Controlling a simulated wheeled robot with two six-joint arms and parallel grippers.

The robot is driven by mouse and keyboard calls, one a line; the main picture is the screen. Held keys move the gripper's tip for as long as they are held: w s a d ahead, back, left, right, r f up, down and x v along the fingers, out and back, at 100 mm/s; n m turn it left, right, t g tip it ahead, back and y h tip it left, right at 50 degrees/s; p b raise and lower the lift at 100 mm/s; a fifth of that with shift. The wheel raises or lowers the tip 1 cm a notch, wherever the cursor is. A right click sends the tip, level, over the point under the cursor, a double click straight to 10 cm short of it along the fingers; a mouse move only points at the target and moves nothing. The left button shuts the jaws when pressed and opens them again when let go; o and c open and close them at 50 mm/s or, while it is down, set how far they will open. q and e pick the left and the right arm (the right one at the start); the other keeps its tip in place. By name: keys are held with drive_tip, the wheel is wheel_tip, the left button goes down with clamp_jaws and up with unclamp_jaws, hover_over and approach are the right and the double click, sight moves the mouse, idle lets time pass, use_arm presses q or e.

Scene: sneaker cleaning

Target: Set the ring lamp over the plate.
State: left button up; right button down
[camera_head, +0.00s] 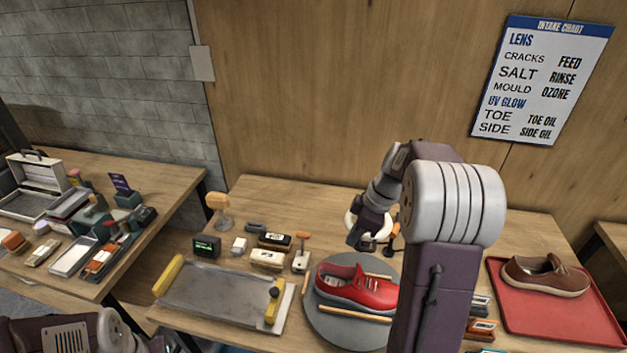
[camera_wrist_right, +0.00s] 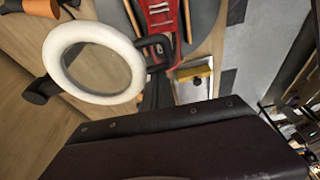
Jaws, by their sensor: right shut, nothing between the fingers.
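The ring lamp shows as a white ring (camera_wrist_right: 52,52) in the right wrist view, close to the camera. In the head view part of its white ring (camera_head: 351,222) shows behind my right gripper, at the back of the table. The round grey plate (camera_head: 322,325) is nearer the front and bears a red sneaker (camera_head: 345,284) between wooden sticks. My right gripper (camera_head: 358,240) is shut and empty, beside the ring and behind the plate; I cannot tell whether it touches the lamp. My arm hides the plate's right part. My left gripper is out of view; only my left arm shows.
A grey tray (camera_head: 215,297) with yellow side bars lies left of the plate. Small bottles, boxes and a brush (camera_head: 302,255) stand behind it. A red mat (camera_head: 560,318) with a brown shoe (camera_head: 545,275) is on the right. A wooden wall closes off the back.

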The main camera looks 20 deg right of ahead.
drive_tip(key=shift+s+d, duration=0.35)
idle(0.5)
wheel_tip(320, 180, up, 9)
drive_tip(key=a, duration=0.1)
drive_tip(key=shift+w, duration=0.35)
drive_tip(key=shift+d+f, duration=0.1)
drive_tip(key=shift+f, duration=0.05)
idle(0.3)
